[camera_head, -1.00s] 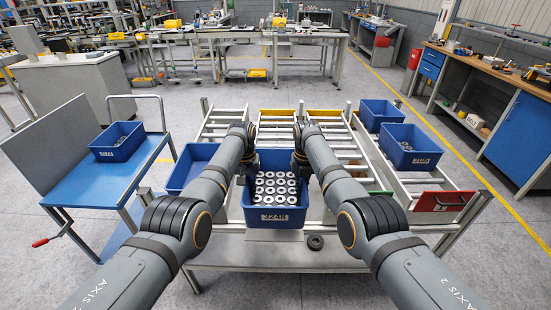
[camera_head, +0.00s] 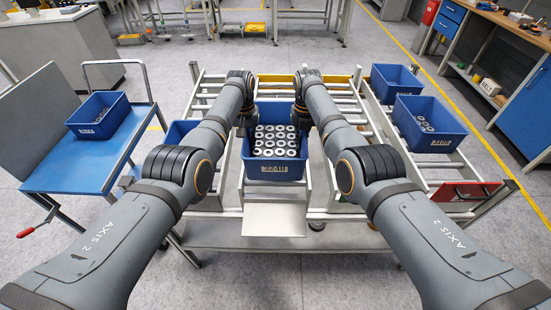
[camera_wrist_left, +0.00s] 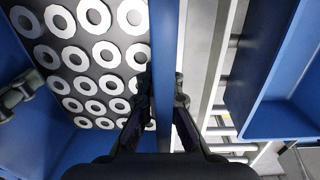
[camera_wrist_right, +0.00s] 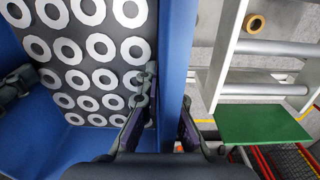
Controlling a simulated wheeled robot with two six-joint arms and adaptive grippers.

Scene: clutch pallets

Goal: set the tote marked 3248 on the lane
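A blue tote (camera_head: 275,170) filled with rows of pale ring-shaped discs is at the centre, at the near end of the middle lane (camera_head: 300,200). Its front label is too small to read surely. My left gripper (camera_wrist_left: 164,98) is shut on the tote's left wall, one finger inside and one outside. My right gripper (camera_wrist_right: 170,98) is shut on the right wall in the same way. In the head view, the left gripper (camera_head: 244,126) and right gripper (camera_head: 303,122) are partly hidden by my arms. Whether the tote's bottom touches the lane is hidden.
Another blue tote (camera_head: 180,133) is close left, partly behind my left arm. Two blue totes (camera_head: 428,125) (camera_head: 393,80) stand on the right lane. A blue cart (camera_head: 70,165) with a tote (camera_head: 98,115) stands left. A bare metal plate (camera_head: 275,220) lies in front of the central tote.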

